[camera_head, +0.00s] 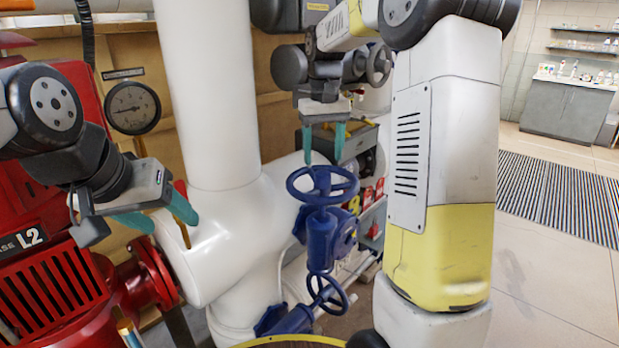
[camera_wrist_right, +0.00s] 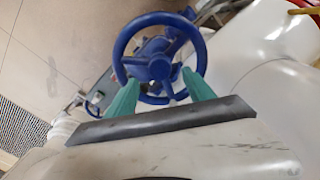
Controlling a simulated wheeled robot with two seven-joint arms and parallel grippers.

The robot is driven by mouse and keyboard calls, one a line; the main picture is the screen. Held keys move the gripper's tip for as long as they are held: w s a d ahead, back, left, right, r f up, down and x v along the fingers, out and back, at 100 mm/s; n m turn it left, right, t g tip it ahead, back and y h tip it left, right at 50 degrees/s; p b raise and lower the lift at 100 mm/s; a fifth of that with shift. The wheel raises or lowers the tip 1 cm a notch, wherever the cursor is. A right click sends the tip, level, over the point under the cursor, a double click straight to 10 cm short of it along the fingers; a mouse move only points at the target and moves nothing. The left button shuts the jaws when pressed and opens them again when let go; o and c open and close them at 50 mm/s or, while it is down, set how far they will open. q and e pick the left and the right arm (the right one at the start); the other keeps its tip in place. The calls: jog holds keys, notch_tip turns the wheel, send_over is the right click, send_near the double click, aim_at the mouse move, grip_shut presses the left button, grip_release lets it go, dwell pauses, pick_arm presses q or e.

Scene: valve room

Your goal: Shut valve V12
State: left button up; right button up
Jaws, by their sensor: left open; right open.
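A blue valve with a round spoked handwheel (camera_head: 323,185) stands in front of the white pipe in the head view. A second, smaller blue handwheel (camera_head: 327,292) sits below it. No V12 label is readable. My right gripper (camera_head: 324,145) is open above the upper handwheel, fingers pointing down. In the right wrist view the blue handwheel (camera_wrist_right: 160,45) lies beyond the open teal fingers (camera_wrist_right: 156,92), whose tips overlap its near rim; I cannot tell whether they touch it. My left gripper (camera_head: 170,215) is open and empty in front of the white pipe at the left.
A thick white pipe (camera_head: 215,100) stands behind the valve. Red machinery (camera_head: 60,290) and a round gauge (camera_head: 132,107) are at the left. A grey cabinet (camera_head: 565,108) stands far right. The floor at the right is open, with a striped mat (camera_head: 560,195).

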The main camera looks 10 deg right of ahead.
dwell(0.5)
jog(key=n, duration=0.3)
jog(key=shift+n, duration=0.3)
jog(key=n, duration=0.8)
jog(key=shift+n, duration=0.4)
jog(key=n, duration=0.3)
jog(key=shift+n, duration=0.3)
jog(key=shift+f, duration=0.1)
